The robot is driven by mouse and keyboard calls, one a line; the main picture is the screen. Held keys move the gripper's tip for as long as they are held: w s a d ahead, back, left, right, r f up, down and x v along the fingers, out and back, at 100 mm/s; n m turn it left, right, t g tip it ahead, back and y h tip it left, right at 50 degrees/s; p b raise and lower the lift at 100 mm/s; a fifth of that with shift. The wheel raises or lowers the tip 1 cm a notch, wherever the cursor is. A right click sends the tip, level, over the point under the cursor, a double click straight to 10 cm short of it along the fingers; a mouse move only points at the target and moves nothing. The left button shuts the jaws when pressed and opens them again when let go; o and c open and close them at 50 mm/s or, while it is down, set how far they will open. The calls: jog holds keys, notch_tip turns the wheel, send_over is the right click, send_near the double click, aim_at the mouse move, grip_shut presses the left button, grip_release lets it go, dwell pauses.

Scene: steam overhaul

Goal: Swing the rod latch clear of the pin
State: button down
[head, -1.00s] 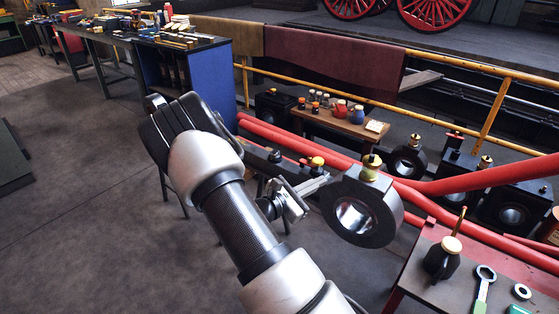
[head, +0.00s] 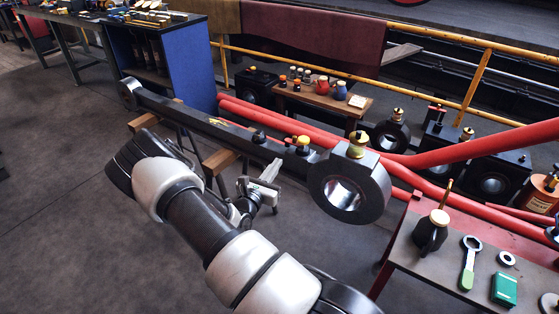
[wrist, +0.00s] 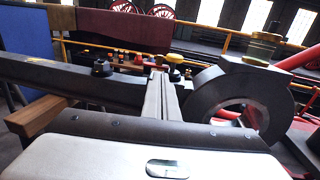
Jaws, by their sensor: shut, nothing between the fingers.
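A long dark rod (head: 190,115) lies across wooden trestles, with a small eye at its left end and a large ring (head: 372,205) with a brass cap at its right end. A black knob (head: 259,137) and a yellow-topped fitting (head: 303,142) stand on the rod near the ring. They also show in the wrist view, the black knob (wrist: 102,68) left of my fingers and the yellow-topped fitting (wrist: 174,74) just beyond them. I cannot clearly tell the latch from the pin. My gripper (head: 272,167) is shut and empty, on the near side of the rod, left of the ring.
Red pipes (head: 435,160) run behind the rod. A red-framed bench (head: 455,255) with an oil can, spanner and green box stands at the right. A small wooden table (head: 320,100) holds jars behind. Open floor (head: 60,220) lies at the left.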

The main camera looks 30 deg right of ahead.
aim_at(294, 140)
jog(key=b+x, duration=0.2)
jog(key=x, duration=1)
jog(key=shift+w+d+b, duration=0.1)
jog(key=shift+w+b, duration=0.05)
jog(key=shift+b, duration=0.2)
jog(key=shift+r+t+p, duration=0.15)
jog(key=shift+t+p, duration=0.15)
